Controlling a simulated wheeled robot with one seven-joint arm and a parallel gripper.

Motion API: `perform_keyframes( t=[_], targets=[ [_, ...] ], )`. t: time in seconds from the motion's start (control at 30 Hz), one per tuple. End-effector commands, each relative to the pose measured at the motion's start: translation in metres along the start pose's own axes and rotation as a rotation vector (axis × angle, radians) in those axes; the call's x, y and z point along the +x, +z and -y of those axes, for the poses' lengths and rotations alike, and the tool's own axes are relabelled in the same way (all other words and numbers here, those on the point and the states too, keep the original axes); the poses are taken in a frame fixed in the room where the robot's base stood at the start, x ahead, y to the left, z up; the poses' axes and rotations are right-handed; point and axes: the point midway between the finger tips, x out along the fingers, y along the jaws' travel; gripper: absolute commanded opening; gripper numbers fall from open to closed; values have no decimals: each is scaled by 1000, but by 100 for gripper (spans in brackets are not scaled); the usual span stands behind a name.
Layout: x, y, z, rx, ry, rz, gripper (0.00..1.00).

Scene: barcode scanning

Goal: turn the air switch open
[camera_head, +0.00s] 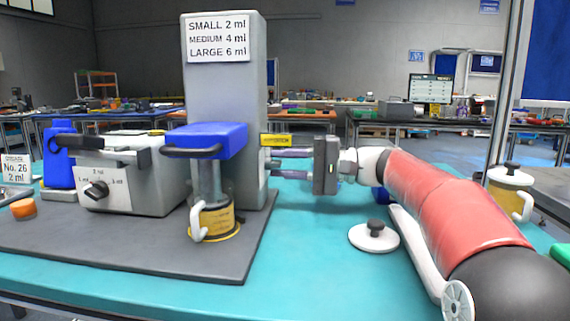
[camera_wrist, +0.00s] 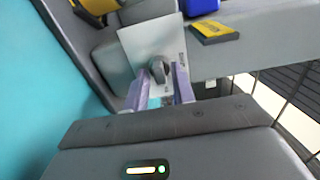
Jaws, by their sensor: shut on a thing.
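The air switch (camera_wrist: 159,68) is a dark grey knob on a white plate on the machine's side, seen in the wrist view. My gripper (camera_wrist: 163,80) has its two purple fingers on either side of the knob and is shut on it. In the head view my gripper (camera_head: 270,165) reaches in from the right, level, to the right side of the grey column (camera_head: 222,90). The plate's writing is too small to read.
A blue-topped press (camera_head: 205,142) holds a yellow-banded mug (camera_head: 216,222) at the column's front. A grey box with a black dial (camera_head: 95,190) stands left. A white lid (camera_head: 374,236) lies below my arm, and a second mug (camera_head: 511,185) stands right.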

Motion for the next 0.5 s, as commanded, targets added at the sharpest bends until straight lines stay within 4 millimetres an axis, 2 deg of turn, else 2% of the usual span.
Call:
perform_keyframes(
  t=[0.23,0.27,0.3,0.5],
  targets=[
    [-1,-1,0,0,-1,-5,2],
    [-1,-1,0,0,-1,-5,28],
    [-1,-1,0,0,-1,-5,33],
    [-1,-1,0,-1,0,-2,33]
  ],
)
